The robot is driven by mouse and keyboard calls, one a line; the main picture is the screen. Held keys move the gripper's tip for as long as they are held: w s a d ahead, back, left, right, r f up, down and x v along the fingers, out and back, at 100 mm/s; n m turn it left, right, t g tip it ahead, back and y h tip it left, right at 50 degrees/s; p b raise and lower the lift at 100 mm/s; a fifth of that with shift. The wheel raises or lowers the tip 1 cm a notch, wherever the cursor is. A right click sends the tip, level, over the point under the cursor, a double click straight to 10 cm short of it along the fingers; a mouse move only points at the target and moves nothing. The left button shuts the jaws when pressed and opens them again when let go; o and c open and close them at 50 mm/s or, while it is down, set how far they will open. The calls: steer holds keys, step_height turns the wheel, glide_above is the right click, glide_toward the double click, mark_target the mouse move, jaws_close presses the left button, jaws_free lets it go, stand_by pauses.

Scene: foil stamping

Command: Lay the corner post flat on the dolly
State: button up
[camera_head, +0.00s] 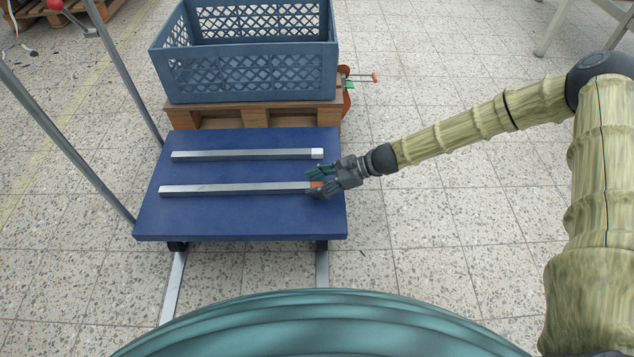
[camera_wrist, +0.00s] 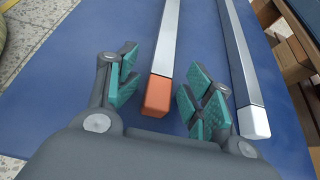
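Two long grey metal posts lie flat on the blue deck of the dolly (camera_head: 240,222), roughly parallel and apart. The nearer post (camera_head: 235,189) has an orange end cap (camera_head: 316,184); the farther post (camera_head: 245,155) has a white end cap (camera_head: 317,153). My gripper (camera_head: 314,181) is open at the orange-capped end. In the wrist view, its teal-padded fingers (camera_wrist: 158,80) stand on either side of the orange cap (camera_wrist: 158,96), with gaps on both sides. The white cap (camera_wrist: 253,122) lies outside the fingers, to the right.
A blue-grey lattice crate (camera_head: 245,75) stands on a wooden pallet (camera_head: 225,115) just behind the dolly. An orange and green clamp-like tool (camera_head: 348,85) is at the pallet's right. Metal handle bars (camera_head: 70,150) rise at the dolly's left. The tiled floor on the right is clear.

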steer(key=shift+s+d+f, duration=0.2)
steer(key=shift+d+f, duration=0.05)
steer(key=shift+f, duration=0.3)
steer(key=shift+s+d+f, duration=0.15)
steer(key=shift+d+f, duration=0.1)
steer(key=shift+f, duration=0.25)
steer(key=shift+w+d+r, duration=0.1)
steer(key=shift+d+r, duration=0.2)
steer(key=shift+d, duration=0.25)
steer(key=a+r+v, duration=0.1)
steer(key=r+v, duration=0.1)
steer(key=v, duration=0.8)
steer(key=shift+d, duration=0.35)
steer(key=shift+w+r, duration=0.1)
steer(key=shift+r, duration=0.05)
